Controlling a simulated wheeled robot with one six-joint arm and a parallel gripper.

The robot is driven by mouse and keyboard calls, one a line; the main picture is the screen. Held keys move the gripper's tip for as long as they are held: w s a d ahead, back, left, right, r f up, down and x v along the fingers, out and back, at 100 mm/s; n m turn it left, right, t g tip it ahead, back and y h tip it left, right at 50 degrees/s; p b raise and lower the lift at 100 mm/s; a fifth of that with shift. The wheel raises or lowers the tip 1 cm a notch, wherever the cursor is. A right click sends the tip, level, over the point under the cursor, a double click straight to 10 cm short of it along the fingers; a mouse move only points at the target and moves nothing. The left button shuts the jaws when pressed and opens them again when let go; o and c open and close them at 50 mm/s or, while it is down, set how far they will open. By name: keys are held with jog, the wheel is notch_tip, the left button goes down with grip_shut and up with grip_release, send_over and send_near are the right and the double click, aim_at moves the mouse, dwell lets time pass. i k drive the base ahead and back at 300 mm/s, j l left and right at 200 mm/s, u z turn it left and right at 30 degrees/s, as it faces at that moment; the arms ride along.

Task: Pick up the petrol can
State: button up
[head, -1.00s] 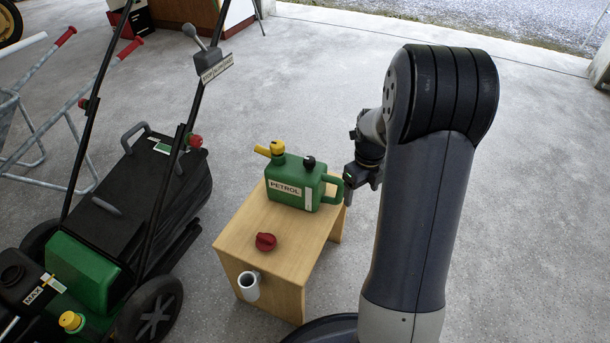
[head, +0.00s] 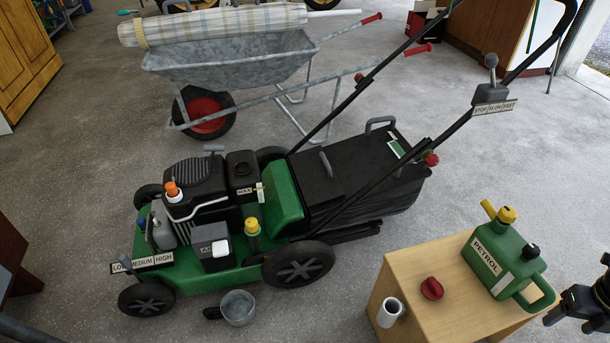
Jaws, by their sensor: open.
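The green petrol can (head: 487,262), with a white PETROL label, a yellow spout and a black cap, stands upright on the wooden stool (head: 408,276). Its green loop handle (head: 541,292) points right, toward my gripper (head: 565,312). My gripper is at the right edge of the head view, partly cut off by the frame. It is open, close to the right of the handle. The picture does not show clearly whether a finger reaches around the handle.
A red cap (head: 432,288) lies on the stool, and a white cup (head: 390,311) is at its left side. A green lawnmower (head: 285,195) stands to the left, with a metal mug (head: 238,307) in front. A wheelbarrow (head: 230,65) stands behind it.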

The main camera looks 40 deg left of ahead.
aim_at(494, 250)
jog(key=u, duration=1.95)
jog(key=z, duration=1.8)
jog(key=k+z, duration=0.15)
jog(key=k, duration=0.35)
jog(key=i+l+u, duration=0.15)
jog(key=l, duration=0.15)
jog(key=i+l+u, duration=0.35)
jog(key=l, duration=0.25)
